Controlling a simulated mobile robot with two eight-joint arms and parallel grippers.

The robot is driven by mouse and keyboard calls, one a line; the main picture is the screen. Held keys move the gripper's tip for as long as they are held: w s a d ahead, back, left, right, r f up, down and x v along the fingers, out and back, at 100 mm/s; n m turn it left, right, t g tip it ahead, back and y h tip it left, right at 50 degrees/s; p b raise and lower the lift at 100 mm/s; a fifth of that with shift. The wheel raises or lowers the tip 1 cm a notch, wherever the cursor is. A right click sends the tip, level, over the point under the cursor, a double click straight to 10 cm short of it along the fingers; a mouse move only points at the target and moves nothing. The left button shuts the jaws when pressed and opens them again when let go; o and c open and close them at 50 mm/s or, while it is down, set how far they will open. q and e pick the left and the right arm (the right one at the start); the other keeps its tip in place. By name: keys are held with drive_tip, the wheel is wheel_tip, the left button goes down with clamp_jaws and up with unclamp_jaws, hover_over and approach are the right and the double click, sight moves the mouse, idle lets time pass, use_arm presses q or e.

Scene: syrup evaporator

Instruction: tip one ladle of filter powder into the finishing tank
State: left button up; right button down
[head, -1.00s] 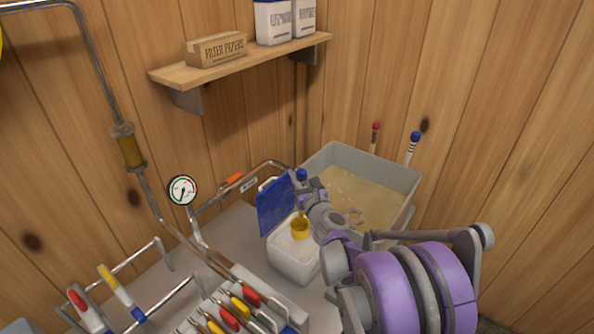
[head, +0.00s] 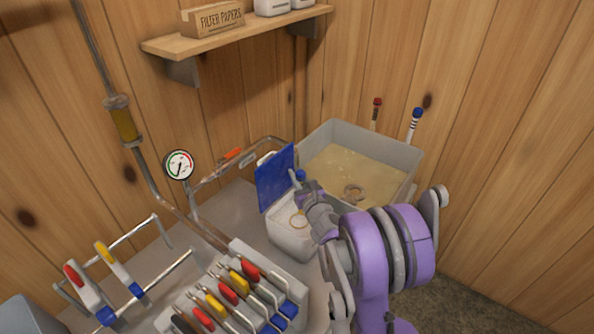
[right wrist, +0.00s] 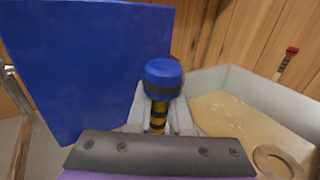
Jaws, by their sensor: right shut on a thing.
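The white powder tub (head: 290,238) stands on the grey bench with its blue lid (head: 274,180) raised; the lid fills the left of the right wrist view (right wrist: 85,60). My right gripper (head: 303,188) is above the tub, shut on the upright ladle handle, whose blue end (right wrist: 163,78) and yellow-black bands show in the right wrist view. The ladle's yellow bowl rim (head: 298,221) shows as a thin ring at the powder; how deep it sits I cannot tell. The finishing tank (head: 400,153), grey and holding amber liquid, stands just behind and right. My left gripper is out of view.
A tan ring (head: 353,191) lies in the tank's liquid. Red- and blue-topped sticks (head: 414,127) stand behind the tank. A pipe with a gauge (head: 179,165) runs left of the tub. A rack of coloured-handled tools (head: 240,285) is at the front. A shelf (head: 235,35) hangs above.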

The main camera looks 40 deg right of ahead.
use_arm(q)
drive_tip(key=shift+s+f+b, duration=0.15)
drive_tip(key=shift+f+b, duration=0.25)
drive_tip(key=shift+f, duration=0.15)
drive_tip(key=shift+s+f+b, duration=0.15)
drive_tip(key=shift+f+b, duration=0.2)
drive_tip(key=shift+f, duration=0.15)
use_arm(e)
drive_tip(key=shift+f, duration=2.15)
wheel_tip(320, 180, up, 8)
drive_tip(key=p, duration=0.3)
drive_tip(key=shift+r, duration=0.1)
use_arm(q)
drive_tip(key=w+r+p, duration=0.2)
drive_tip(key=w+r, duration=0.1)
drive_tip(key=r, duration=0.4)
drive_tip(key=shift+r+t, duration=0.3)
use_arm(e)
wheel_tip(320, 180, up, 8)
